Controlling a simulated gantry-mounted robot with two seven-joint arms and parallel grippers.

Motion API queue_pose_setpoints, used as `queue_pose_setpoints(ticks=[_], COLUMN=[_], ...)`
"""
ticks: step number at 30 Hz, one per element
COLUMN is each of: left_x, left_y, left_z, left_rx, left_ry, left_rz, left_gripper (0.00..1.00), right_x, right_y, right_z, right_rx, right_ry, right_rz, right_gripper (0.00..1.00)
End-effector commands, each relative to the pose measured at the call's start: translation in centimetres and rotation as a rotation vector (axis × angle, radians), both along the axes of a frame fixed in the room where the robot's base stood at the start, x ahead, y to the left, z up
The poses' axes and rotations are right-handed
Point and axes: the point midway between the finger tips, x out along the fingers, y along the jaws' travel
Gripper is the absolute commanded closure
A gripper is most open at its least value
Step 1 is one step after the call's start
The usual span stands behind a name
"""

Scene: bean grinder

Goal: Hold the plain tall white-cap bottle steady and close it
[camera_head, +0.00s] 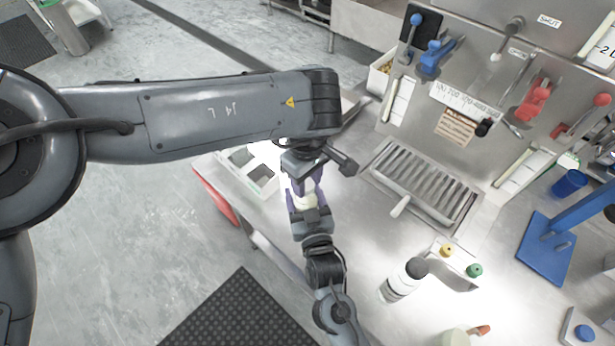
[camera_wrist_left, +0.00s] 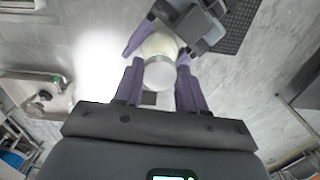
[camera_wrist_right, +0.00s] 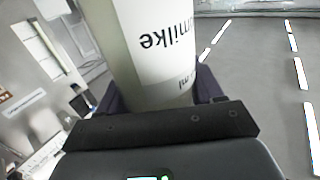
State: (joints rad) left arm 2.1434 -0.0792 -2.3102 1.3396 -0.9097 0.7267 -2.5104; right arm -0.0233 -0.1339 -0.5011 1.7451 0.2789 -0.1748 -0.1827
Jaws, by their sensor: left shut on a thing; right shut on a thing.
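The bottle (camera_head: 305,201) is held in the air between my two grippers, mostly hidden by them in the head view. Its white cap (camera_wrist_left: 159,73) shows in the left wrist view between the purple fingers of my left gripper (camera_wrist_left: 160,85), which is shut on it. My right gripper (camera_head: 308,212) is shut on the bottle's body from the other side. In the right wrist view the pale body with a white printed label (camera_wrist_right: 160,45) fills the space between the fingers. Whether the cap is fully seated cannot be told.
A black-capped bottle (camera_head: 404,280) stands on the steel counter. A holder with yellow (camera_head: 446,250) and green (camera_head: 474,270) caps is beside it. A ribbed drip tray (camera_head: 425,182) and a blue stand (camera_head: 548,248) lie to the right. A pale tray (camera_head: 262,196) is behind the grippers.

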Motion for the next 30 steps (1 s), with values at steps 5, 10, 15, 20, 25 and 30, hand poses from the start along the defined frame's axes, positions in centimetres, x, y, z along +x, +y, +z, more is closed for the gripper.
queue_pose_setpoints(ticks=[5, 10, 15, 20, 25, 30], left_x=[-0.06, -0.11, -0.23, -0.26, -0.26, -0.24], left_y=[0.25, 0.25, 0.25, 0.21, 0.21, 0.23], left_z=[0.12, 0.07, 0.03, 0.03, 0.02, 0.00], left_rx=[0.007, 0.004, -0.001, -0.002, -0.002, -0.001], left_ry=[-0.004, -0.006, -0.002, -0.001, -0.001, -0.002], left_rz=[-0.489, -0.726, -0.773, -0.771, -0.769, -0.768], left_gripper=[0.87, 0.87, 0.87, 0.87, 0.40, 0.34], right_x=[-0.02, -0.02, -0.02, -0.01, -0.01, -0.01], right_y=[0.00, 0.02, 0.02, 0.01, 0.01, 0.01], right_z=[-0.07, -0.08, -0.09, -0.09, -0.10, -0.10], right_rx=[0.000, -0.001, 0.000, -0.001, -0.001, 0.000], right_ry=[0.002, 0.002, 0.002, 0.003, 0.003, 0.002], right_rz=[0.000, 0.001, 0.001, 0.001, 0.000, 0.000], right_gripper=[1.00, 1.00, 1.00, 1.00, 1.00, 1.00])
